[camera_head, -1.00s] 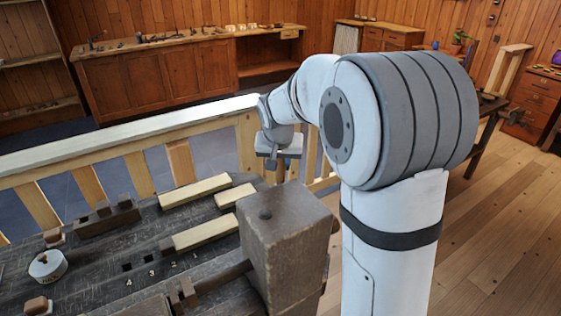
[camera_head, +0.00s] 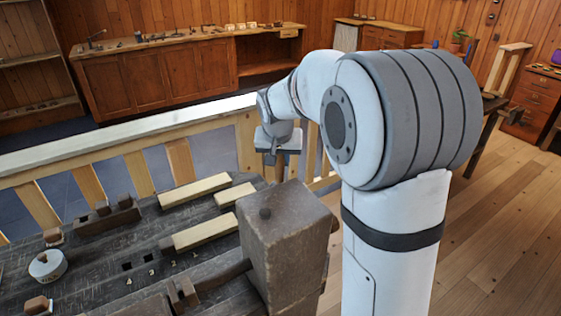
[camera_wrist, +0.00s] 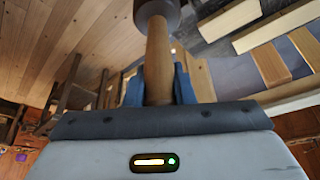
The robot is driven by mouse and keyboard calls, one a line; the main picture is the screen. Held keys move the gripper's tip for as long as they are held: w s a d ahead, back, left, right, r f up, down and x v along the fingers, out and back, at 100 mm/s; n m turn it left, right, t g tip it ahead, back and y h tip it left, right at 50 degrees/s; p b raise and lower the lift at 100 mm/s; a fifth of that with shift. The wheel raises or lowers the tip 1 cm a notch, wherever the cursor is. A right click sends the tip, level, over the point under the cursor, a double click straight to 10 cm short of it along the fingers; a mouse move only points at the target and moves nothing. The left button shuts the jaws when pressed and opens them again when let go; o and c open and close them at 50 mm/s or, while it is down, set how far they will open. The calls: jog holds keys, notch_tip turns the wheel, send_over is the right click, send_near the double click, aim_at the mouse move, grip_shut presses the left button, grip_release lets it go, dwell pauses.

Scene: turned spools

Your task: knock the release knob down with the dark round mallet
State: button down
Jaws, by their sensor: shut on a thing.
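My gripper (camera_head: 279,150) is beyond the big wooden block in the head view. In the wrist view its blue fingers (camera_wrist: 160,88) are shut on the light wooden handle (camera_wrist: 158,60) of the mallet. The mallet's dark round head (camera_wrist: 157,9) is cut off by the top edge of that view. In the head view part of the handle (camera_head: 279,172) shows below my gripper, and the mallet head is hidden behind the block.
The big wooden block (camera_head: 285,245) stands on the dark bench (camera_head: 110,285). Pale wooden bars (camera_head: 205,232), a white round container (camera_head: 47,265) and dark wooden fittings lie to its left. A wooden railing (camera_head: 150,135) runs behind.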

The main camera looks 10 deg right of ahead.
aim_at(280, 169)
dwell(0.3)
notch_tip(280, 169, down, 4)
jog(key=b, duration=0.3)
jog(key=shift+r, duration=0.3)
jog(key=shift+r+p, duration=0.85)
jog(key=shift+r, duration=0.75)
jog(key=shift+r+p, duration=1.95)
jog(key=shift+r, duration=1.05)
